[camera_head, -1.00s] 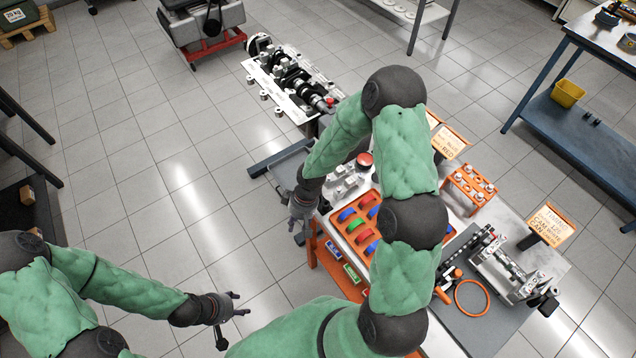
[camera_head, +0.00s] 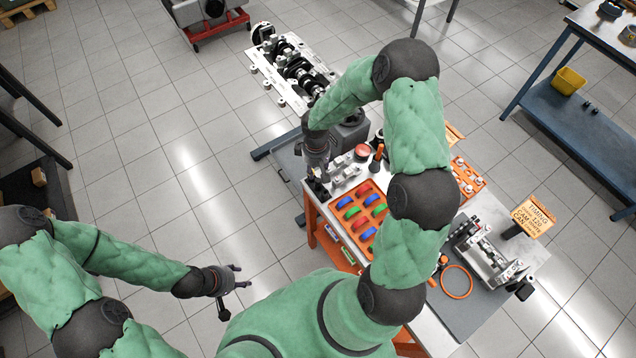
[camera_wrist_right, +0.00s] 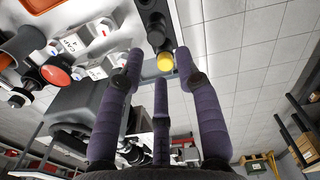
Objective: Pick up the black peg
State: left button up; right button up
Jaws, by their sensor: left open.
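In the right wrist view a dark peg-like black cylinder (camera_wrist_right: 155,30) stands at the top, just beyond the fingertips, with a yellow round end (camera_wrist_right: 165,62) of another piece close below it. My right gripper (camera_wrist_right: 158,64) has its three fingers spread around the yellow end, with nothing clearly held. In the head view my right gripper (camera_head: 319,189) is at the left edge of the workbench (camera_head: 497,220), and I cannot pick out the black peg there. My left gripper (camera_head: 240,279) is open and empty over the floor, away from the bench.
An orange tray (camera_head: 353,190) of red, green and blue parts lies beside my right gripper. A red-topped round piece (camera_head: 362,152) and an orange-handled tool (camera_head: 378,154) stand behind it. An engine block (camera_head: 281,72) is further back.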

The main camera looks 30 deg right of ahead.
aim_at(318, 180)
jog(key=f, duration=0.4)
jog(key=shift+s+d+f, duration=0.2)
jog(key=shift+d+f, duration=0.05)
jog(key=shift+f, duration=0.45)
jog(key=shift+f+b, duration=0.25)
jog(key=shift+b, duration=0.25)
dwell(0.3)
grip_shut()
